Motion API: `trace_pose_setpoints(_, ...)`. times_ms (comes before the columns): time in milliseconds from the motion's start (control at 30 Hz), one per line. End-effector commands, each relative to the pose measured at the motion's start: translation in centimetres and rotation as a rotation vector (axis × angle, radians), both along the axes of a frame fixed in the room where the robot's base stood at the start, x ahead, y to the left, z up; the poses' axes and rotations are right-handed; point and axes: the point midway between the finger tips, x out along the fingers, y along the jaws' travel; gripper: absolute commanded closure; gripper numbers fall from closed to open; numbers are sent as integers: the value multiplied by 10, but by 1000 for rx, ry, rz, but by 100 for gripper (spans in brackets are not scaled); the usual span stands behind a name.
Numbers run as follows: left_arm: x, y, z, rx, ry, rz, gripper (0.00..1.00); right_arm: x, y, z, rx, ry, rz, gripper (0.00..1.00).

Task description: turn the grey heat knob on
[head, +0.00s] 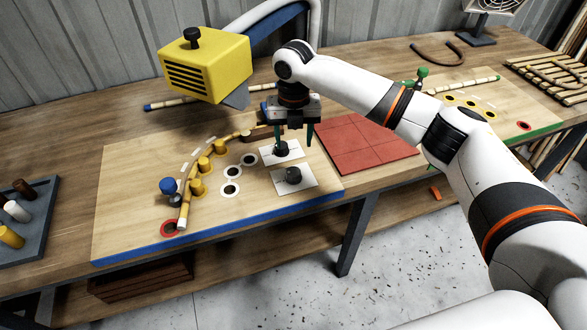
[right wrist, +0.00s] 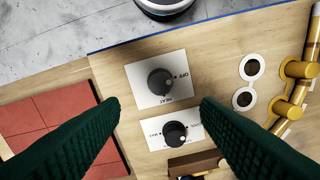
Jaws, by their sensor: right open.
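The heat knob (head: 293,175) is a dark grey round knob on a white plate marked OFF and HEAT, near the front edge of the wooden board. My right gripper (head: 294,142) is open and empty, pointing down near the second knob. Its dark green fingers (right wrist: 160,104) are spread wide, touching neither knob. My left gripper is out of view.
A curved rattan pole (head: 189,188) lies among yellow pegs (head: 204,163) left of the knobs. Red tiles (head: 367,144) lie to the right. A dark tray (head: 30,225) sits at far left.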

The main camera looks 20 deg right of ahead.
Motion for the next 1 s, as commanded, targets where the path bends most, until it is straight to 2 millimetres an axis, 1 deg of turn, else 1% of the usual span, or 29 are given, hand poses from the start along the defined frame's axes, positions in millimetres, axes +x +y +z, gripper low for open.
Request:
trace_pose_setpoints(167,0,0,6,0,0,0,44,-1,-1,-21,-2,5,0,43)
trace_pose_setpoints(400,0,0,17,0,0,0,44,-1,-1,-70,-2,5,-1,43)
trace_pose_setpoints(500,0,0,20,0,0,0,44,-1,0,-88,-2,4,-1,43)
trace_pose_setpoints(600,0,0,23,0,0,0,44,-1,0,-102,-1,2,-1,43)
trace_pose_setpoints(700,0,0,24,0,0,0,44,-1,0,-112,-1,2,-1,43)
trace_pose_setpoints(800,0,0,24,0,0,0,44,0,0,-116,0,0,-1,43)
trace_pose_setpoints(1000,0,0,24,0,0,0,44,0,0,-118,0,-1,-1,43)
